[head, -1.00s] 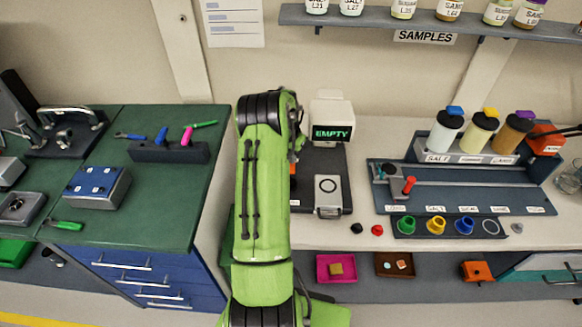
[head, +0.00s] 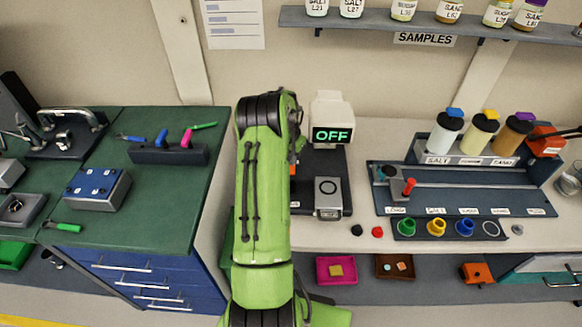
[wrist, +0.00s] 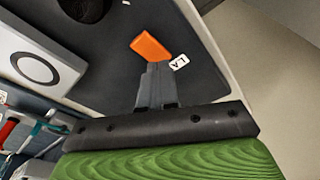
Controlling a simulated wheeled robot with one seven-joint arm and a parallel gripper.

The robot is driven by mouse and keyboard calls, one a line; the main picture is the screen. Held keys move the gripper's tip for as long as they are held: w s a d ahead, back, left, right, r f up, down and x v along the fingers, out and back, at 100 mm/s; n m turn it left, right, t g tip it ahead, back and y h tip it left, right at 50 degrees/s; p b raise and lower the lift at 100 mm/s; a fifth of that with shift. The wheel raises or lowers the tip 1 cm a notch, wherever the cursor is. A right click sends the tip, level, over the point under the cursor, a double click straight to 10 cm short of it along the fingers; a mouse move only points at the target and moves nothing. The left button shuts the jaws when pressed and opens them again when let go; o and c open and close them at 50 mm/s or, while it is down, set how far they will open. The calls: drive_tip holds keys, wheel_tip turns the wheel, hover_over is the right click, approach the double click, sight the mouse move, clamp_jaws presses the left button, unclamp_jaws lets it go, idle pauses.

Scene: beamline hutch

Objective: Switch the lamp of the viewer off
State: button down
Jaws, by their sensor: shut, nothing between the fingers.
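The viewer (head: 332,112) is a white-headed device on a dark base plate, and its display (head: 332,135) reads OFF in green. A grey block with a ring mark (head: 328,198) sits at the front of the base and also shows in the wrist view (wrist: 36,68). In the wrist view an orange switch piece (wrist: 151,48) lies on the dark base beside a white label (wrist: 179,62) starting "LA". My gripper (wrist: 156,70) is shut and empty, its tips right at the orange piece's near edge. Whether they touch is unclear.
Right of the viewer stands a dark rack (head: 466,190) with bottles above and coloured cups in front. Small black and red pieces lie on the bench nearby. A green-topped cabinet (head: 120,220) stands left. A sample shelf (head: 430,22) hangs above.

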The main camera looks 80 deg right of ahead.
wheel_tip(320, 180, up, 6)
drive_tip(key=p, duration=0.3)
drive_tip(key=shift+f, duration=0.15)
idle(0.5)
